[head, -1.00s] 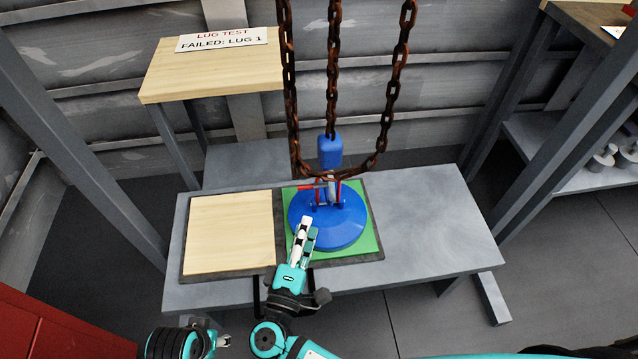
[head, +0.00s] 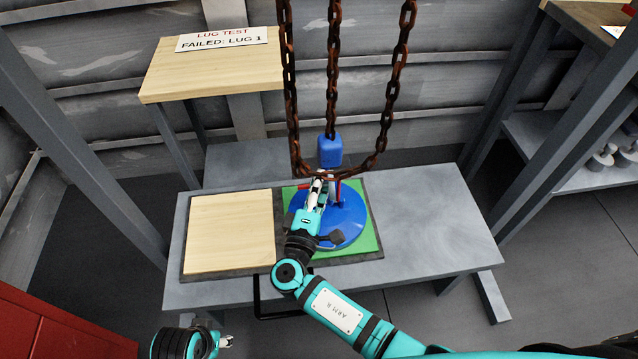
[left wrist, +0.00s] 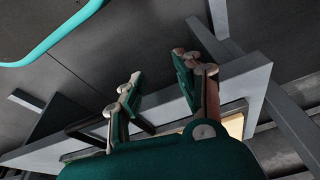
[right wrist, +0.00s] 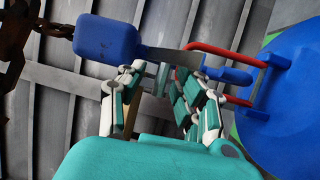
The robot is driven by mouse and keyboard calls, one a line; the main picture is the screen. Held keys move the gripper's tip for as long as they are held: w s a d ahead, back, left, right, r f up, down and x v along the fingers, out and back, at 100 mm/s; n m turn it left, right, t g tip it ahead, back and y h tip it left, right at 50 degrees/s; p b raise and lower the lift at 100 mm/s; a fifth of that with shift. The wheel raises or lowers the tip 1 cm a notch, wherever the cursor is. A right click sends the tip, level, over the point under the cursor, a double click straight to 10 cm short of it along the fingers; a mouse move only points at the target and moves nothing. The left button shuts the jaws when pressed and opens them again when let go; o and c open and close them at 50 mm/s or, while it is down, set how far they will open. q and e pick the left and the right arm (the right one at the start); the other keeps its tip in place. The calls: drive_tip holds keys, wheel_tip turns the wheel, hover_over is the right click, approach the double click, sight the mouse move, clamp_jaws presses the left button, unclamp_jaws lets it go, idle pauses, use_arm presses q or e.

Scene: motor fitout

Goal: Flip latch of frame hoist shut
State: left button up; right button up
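The frame hoist's blue hook block (head: 330,150) hangs on a rusty chain above a blue disc (head: 345,222) with red bars. In the right wrist view the block (right wrist: 105,37) is at upper left, with a grey metal hook (right wrist: 165,55) reaching towards the red loop (right wrist: 228,54) on the disc. My right gripper (head: 318,182) is at the hook; in its wrist view its fingers (right wrist: 160,85) are apart, beneath the hook. A small red part (head: 304,187), possibly the latch, shows beside it; the fingers hide much of it. My left gripper (left wrist: 155,82) is open and empty, low at left.
The disc stands on a green square (head: 372,240) on a grey bench (head: 430,215), beside a pale wood panel (head: 228,232). Looped chains (head: 390,100) hang close around the hook. A wooden table (head: 215,75) with a lug test sign stands behind. The bench's right side is clear.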

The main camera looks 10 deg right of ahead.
use_arm(q)
drive_tip(key=shift+w+r, duration=0.1)
use_arm(e)
clamp_jaws()
drive_tip(key=shift+f, duration=0.1)
